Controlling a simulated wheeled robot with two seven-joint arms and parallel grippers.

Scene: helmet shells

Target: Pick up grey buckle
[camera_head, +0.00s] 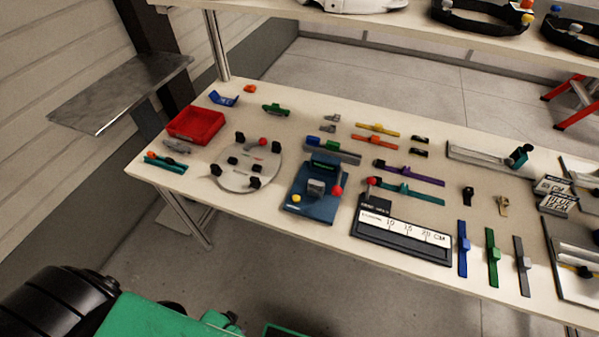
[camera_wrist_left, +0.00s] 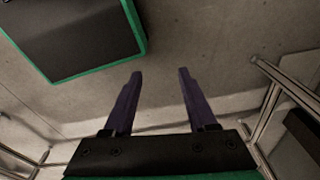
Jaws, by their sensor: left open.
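A grey strap with a raised grey clip (camera_head: 523,267) lies at the front right, beside a green strap (camera_head: 493,258) and a blue strap (camera_head: 463,248). My left gripper (camera_wrist_left: 157,78) is open and empty in the left wrist view, over bare floor, with none of these pieces in that view. My right gripper is not in view.
The table (camera_head: 262,107) also holds a red tray (camera_head: 196,124), a round plate with black clamps (camera_head: 247,181), a blue fixture (camera_head: 311,205) and a black measuring board (camera_head: 400,238). A shelf (camera_head: 440,33) with helmet parts hangs above the back. A metal ledge (camera_head: 120,92) juts out left.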

